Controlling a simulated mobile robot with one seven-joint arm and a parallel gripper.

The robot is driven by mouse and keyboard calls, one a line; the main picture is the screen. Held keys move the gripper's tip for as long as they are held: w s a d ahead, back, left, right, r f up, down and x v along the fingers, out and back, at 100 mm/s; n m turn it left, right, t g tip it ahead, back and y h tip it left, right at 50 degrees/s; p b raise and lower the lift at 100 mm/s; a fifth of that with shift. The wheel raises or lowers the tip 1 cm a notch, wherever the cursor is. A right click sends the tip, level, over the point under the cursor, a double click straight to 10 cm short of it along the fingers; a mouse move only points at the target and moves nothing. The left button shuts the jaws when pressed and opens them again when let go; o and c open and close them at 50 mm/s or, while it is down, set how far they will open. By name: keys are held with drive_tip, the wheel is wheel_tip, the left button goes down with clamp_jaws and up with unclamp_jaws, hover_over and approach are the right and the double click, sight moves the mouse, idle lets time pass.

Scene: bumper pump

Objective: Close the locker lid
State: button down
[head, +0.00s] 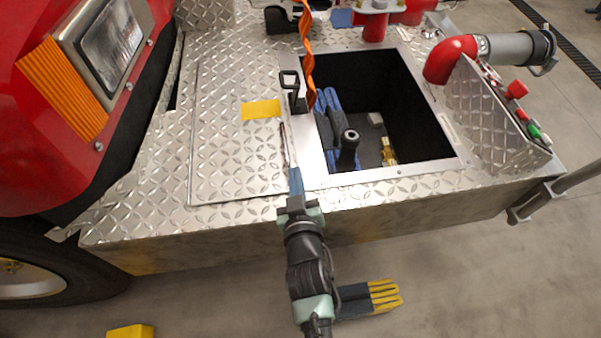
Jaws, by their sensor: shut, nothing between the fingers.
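The locker is an open rectangular well in the diamond-plate deck, with a bare metal rim (395,174). A diamond-plate panel that looks like the locker lid (228,150) lies flat, or nearly so, to the left of the opening. It carries a yellow label. A black upright handle or latch (291,92) stands between panel and opening. My gripper (295,178) is shut and empty, at the front near the panel's right edge and the opening's left rim. I cannot tell whether its tips touch the panel.
Inside the well are blue-and-black gloves (328,115), a dark nozzle-like part (348,148) and a brass fitting (388,152). An orange strap (307,55) hangs above the left rim. A red pipe elbow (449,58) stands right; the red truck body (50,130) is left.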

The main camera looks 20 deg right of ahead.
drive_tip(key=shift+d+f+b, duration=0.15)
drive_tip(key=shift+f+b, duration=0.65)
drive_tip(key=shift+f, duration=0.55)
drive_tip(key=shift+s+f, duration=0.1)
